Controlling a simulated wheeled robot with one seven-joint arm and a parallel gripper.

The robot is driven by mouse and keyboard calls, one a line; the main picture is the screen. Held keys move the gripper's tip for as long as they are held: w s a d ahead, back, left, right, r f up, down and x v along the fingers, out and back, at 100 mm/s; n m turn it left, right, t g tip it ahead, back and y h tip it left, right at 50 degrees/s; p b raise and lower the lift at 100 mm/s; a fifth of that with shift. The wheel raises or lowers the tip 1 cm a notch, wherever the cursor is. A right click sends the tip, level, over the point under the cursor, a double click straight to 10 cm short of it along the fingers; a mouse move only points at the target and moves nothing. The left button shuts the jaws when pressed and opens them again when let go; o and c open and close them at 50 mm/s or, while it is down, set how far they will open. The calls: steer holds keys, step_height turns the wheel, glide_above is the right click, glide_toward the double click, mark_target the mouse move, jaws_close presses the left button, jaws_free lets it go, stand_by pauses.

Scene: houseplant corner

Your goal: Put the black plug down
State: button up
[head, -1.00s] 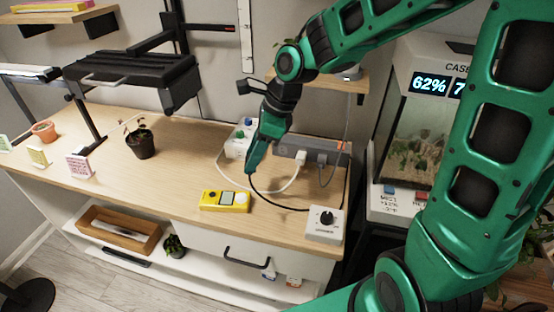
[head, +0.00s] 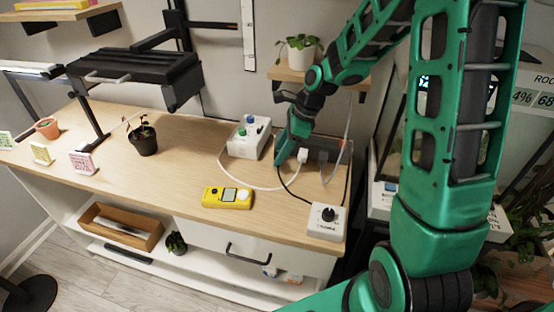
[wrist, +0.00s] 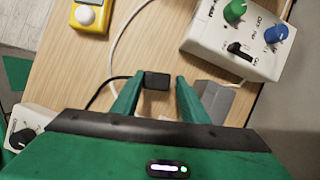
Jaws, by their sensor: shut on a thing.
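My gripper (head: 279,162) is over the back right of the wooden bench (head: 180,180), pointing down. In the wrist view, its two green fingers (wrist: 157,82) are shut on the black plug (wrist: 157,80). A black cord leaves the plug to the left. In the head view the plug is mostly hidden at the fingertips, and its cord curves toward the white dial box (head: 326,222). I cannot tell whether the plug touches the bench. The grey power strip (head: 325,149) lies just right of my gripper, with a white plug (head: 303,156) in it.
A white control box (head: 248,138) with green and blue knobs stands just left of my gripper. A yellow meter (head: 227,197) lies nearer the front edge. A white cable loops across the bench between them. A potted seedling (head: 143,140) stands left. The bench's middle is largely clear.

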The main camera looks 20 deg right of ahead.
steer(key=shift+f, duration=1.35)
steer(key=o, duration=1.1)
steer(key=shift+f, duration=0.1)
steer(key=v, duration=1.2)
steer(key=s+d+n+h, duration=0.1)
steer(key=s+d+n, duration=0.2)
steer(key=s, duration=0.7)
steer(key=s+d+r+n+g+h, duration=0.1)
steer(key=s+d+n, duration=0.3)
steer(key=s+n, duration=0.3)
steer(key=s+d+r+n+g+h, duration=0.1)
steer(key=s+d+n, duration=0.3)
steer(key=s, duration=0.8)
steer(key=shift+s+d+r+n+h, duration=0.15)
steer(key=shift+n+h, duration=0.1)
steer(key=shift+n, duration=0.2)
steer(key=shift+s+r+n+h, duration=0.1)
steer(key=shift+s+n+h, duration=0.15)
steer(key=shift+n, duration=0.2)
